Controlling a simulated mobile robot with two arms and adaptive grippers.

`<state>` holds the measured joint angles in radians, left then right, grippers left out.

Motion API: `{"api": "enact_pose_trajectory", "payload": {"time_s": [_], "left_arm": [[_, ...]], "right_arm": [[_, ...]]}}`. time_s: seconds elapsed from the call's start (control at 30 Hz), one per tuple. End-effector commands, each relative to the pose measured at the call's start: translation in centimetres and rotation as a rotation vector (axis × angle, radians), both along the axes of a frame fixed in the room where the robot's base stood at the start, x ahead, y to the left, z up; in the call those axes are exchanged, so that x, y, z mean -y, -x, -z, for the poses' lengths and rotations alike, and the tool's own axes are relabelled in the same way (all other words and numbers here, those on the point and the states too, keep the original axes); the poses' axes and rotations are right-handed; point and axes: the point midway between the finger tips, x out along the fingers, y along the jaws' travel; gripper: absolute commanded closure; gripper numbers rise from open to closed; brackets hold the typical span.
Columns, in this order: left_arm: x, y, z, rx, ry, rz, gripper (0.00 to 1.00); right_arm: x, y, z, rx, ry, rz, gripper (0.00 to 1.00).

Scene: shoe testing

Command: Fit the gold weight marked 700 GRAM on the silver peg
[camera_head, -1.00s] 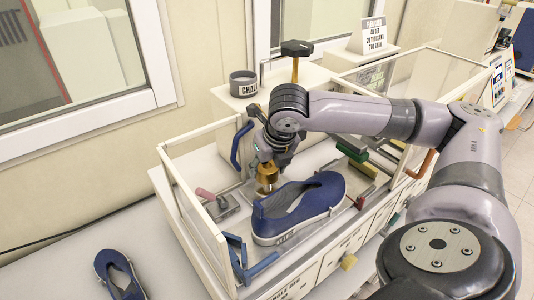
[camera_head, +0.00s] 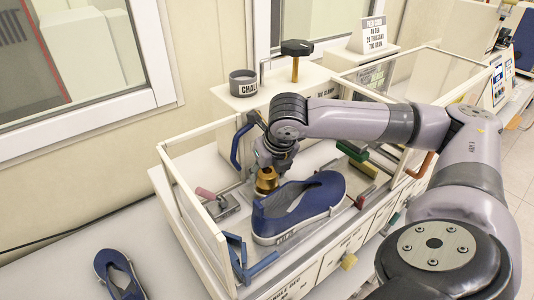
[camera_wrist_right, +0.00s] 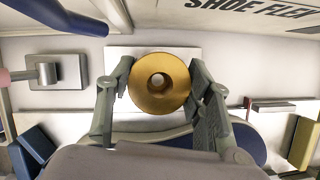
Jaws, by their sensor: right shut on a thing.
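The gold weight (camera_head: 266,181) is round with a hole through its middle. In the right wrist view the weight (camera_wrist_right: 143,88) sits between the two grey fingers of the right gripper (camera_wrist_right: 160,78), one on each side. Its hole shows a small paler spot, and I cannot tell if that is the peg. The silver peg is not clearly visible, and neither is the 700 GRAM marking. My left gripper is out of view.
A silver block with a pink handle (camera_head: 205,193) lies left of the weight. Clear-sided framing surrounds the bench, with a blue handle (camera_head: 236,150) behind. A cup marked CHALK (camera_head: 243,84) stands at the back. Another blue shoe (camera_head: 118,275) lies at lower left.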

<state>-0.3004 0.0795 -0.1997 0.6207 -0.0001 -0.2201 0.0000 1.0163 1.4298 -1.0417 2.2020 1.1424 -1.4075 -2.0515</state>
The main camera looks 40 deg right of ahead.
Motion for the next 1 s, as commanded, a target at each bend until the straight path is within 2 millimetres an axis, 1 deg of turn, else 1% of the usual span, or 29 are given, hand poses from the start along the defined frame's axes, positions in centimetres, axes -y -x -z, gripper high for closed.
{"api": "enact_pose_trajectory", "payload": {"time_s": [0.67,0.7,1.0], "left_arm": [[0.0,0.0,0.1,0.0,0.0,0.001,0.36],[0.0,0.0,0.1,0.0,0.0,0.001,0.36],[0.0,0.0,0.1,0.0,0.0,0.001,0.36]], "right_arm": [[0.0,-0.1,1.4,0.004,0.0,0.001,1.0],[0.0,-0.1,1.3,0.005,0.0,0.001,0.5],[0.0,0.0,1.4,0.002,0.0,0.001,0.3]]}}
